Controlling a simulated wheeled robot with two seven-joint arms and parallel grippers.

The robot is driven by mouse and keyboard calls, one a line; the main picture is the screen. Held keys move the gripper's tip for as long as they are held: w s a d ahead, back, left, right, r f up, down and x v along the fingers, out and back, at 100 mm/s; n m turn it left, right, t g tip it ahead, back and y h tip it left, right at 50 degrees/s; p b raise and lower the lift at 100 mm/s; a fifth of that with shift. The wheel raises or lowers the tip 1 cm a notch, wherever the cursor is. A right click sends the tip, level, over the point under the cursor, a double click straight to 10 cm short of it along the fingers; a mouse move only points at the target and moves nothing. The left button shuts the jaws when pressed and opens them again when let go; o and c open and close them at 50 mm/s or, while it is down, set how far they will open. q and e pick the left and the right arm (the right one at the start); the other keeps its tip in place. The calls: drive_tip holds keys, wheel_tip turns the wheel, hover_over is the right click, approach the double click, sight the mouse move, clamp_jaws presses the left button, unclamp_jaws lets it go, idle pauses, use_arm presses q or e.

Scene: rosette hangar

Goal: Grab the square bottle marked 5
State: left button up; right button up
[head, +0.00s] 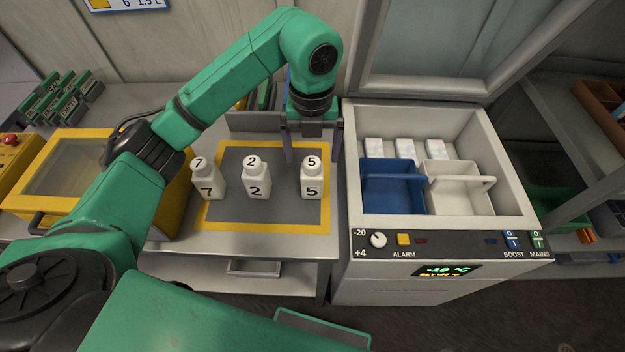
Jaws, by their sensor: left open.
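The square bottle marked 5 (312,182) is white and stands upright at the right of a grey mat with a yellow border (285,217). The square bottle marked 2 (257,182) stands in the middle of the mat. The square bottle marked 7 (206,182) stands at its left edge. My right gripper is not in view.
A freezer chest (443,236) with its lid up stands right of the table, holding a blue bin (391,190), a white bin (458,192) and several white blocks. A yellow-framed box (62,205) is at the left. The mat's front is clear.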

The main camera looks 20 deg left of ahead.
sight(312, 178)
use_arm(q)
wheel_tip(312, 178, down, 9)
drive_tip(key=p, duration=0.3)
drive_tip(key=shift+r, duration=0.1)
drive_tip(key=shift+f, duration=0.35)
clamp_jaws()
